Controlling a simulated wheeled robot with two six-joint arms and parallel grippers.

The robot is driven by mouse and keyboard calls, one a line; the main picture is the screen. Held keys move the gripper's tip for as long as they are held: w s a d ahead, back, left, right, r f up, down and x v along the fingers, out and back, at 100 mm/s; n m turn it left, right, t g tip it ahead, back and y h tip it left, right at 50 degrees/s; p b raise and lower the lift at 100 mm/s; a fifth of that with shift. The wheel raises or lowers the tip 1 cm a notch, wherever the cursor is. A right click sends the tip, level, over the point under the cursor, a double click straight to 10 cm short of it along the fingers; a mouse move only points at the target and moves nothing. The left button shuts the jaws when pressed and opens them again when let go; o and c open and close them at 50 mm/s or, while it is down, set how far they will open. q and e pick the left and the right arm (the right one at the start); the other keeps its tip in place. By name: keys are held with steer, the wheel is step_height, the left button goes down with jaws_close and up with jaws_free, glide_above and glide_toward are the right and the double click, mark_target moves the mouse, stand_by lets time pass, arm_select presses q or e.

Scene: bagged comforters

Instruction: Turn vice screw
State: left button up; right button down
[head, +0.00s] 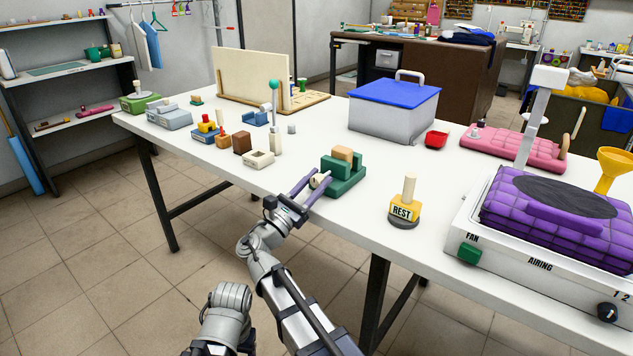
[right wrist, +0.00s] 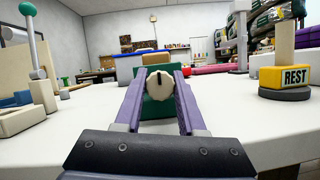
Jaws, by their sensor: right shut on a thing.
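The green vice (head: 344,183) stands near the front edge of the white table, with a tan wooden block (head: 343,154) between its jaws. Its pale round screw knob (head: 316,181) faces me. My right gripper (head: 309,182) reaches it from the front, with its purple fingers on either side. In the right wrist view, the knob (right wrist: 158,84), with a dark mark on its face, sits between the fingertips of my right gripper (right wrist: 160,82). The fingers are shut on it, and the green vice body (right wrist: 158,110) shows behind. My left gripper is not in view.
A yellow REST stand (head: 403,211) with a peg is right of the vice. A cream slotted block (head: 258,159) and a post with a teal ball (head: 274,88) are left. A blue-lidded box (head: 394,106) is behind. An airing unit (head: 545,262) with a purple comforter fills the right.

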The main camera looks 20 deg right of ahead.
steer(key=m+g, duration=0.1)
steer(key=m, duration=0.2)
steer(key=shift+w+r+h+p, duration=0.1)
steer(key=shift+h+p, duration=0.2)
steer(key=shift+p, duration=0.05)
steer(key=shift+m+g, duration=0.8)
steer(key=shift+m, duration=0.3)
steer(key=c, duration=0.5)
jaws_free()
